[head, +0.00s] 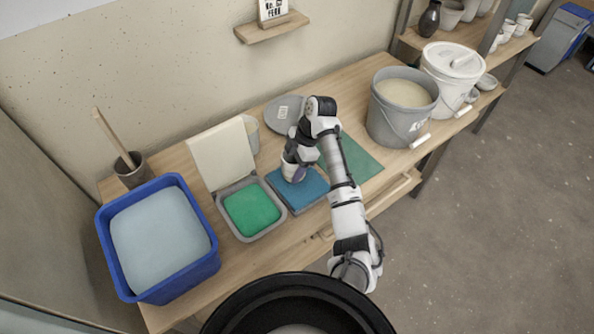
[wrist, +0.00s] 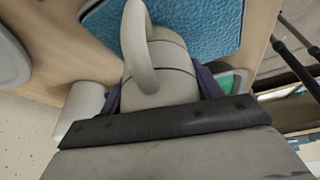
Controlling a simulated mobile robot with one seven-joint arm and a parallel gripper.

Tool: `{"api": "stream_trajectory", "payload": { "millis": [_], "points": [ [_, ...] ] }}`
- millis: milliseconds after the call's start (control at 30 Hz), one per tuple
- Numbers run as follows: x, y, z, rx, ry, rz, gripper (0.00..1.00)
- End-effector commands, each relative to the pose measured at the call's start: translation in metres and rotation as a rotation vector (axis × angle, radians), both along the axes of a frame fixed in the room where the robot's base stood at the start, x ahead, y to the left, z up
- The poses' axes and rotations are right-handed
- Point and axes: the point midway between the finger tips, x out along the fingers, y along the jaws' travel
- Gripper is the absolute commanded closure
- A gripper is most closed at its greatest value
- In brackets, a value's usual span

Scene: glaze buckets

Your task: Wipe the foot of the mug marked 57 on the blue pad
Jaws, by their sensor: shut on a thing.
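My gripper (head: 292,163) is shut on a pale grey-beige mug (wrist: 172,62), with a dark finger on either side of it. The mug's looped handle (wrist: 136,50) faces the wrist camera. No number can be read on it in either view. The blue pad also shows beyond the mug in the wrist view (wrist: 205,25). I cannot tell whether the mug's foot touches the pad.
A green pad (head: 254,208) in a grey tray with its pale lid (head: 221,153) raised is left of the blue pad. A blue tub (head: 180,288) of pale liquid stands at the left. A green mat (head: 358,160), grey bucket (head: 385,125) and white bucket (head: 452,86) are to the right.

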Motion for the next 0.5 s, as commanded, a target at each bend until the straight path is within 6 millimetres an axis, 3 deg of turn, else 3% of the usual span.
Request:
{"api": "stream_trajectory", "payload": {
  "millis": [500],
  "points": [
    [0.0079,0.0064,0.0006,0.001,0.0,0.0,0.68]
  ]
}}
